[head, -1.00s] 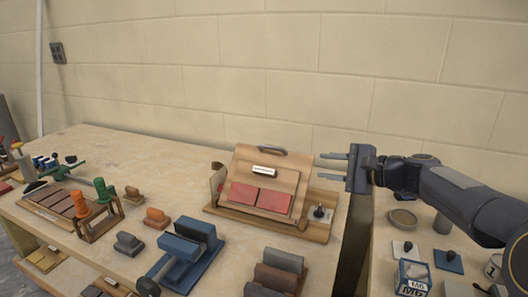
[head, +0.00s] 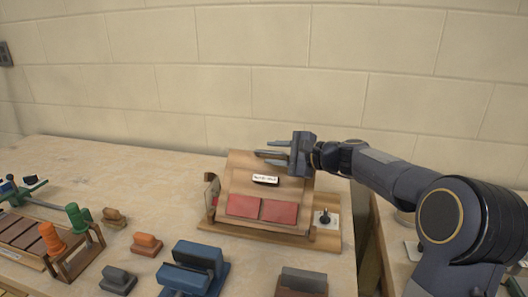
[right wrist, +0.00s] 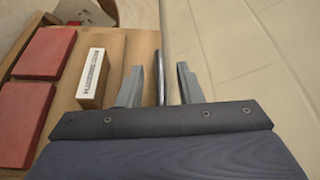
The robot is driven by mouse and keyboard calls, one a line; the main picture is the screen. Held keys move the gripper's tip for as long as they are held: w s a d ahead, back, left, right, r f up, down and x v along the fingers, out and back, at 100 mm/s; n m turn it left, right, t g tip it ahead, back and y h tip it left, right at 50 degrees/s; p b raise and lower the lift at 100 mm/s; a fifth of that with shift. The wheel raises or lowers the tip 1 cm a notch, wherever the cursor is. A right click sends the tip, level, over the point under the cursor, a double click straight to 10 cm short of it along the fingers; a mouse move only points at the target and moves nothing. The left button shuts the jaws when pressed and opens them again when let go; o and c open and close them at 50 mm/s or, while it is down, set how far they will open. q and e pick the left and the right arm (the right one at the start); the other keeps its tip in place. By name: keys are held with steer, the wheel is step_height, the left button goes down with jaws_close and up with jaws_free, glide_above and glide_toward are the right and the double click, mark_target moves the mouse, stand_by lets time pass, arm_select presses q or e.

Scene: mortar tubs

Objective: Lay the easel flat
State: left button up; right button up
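The easel is a tilted wooden board (head: 240,180) on a wooden base (head: 218,230), with two red tiles (head: 243,206) and a white label block (head: 265,180) on its face. My right gripper (head: 267,153) is at the board's top edge, fingers pointing left. In the right wrist view its two fingers (right wrist: 160,78) are apart, one on each side of a dark rod-like handle (right wrist: 161,55) along the board's edge. A gap shows between the rod and each finger. In the head view the gripper largely hides the handle. My left gripper is out of view.
A small knob on a white plate (head: 326,218) sits at the base's right end. Blue (head: 198,262), orange (head: 146,244) and grey blocks stand in front on the bench. The wall (head: 180,90) is behind. Bench left of the easel is fairly clear.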

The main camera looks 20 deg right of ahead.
mark_target(270, 152)
steer(key=shift+x, duration=1.6)
steer(key=shift+c, duration=0.4)
jaws_close()
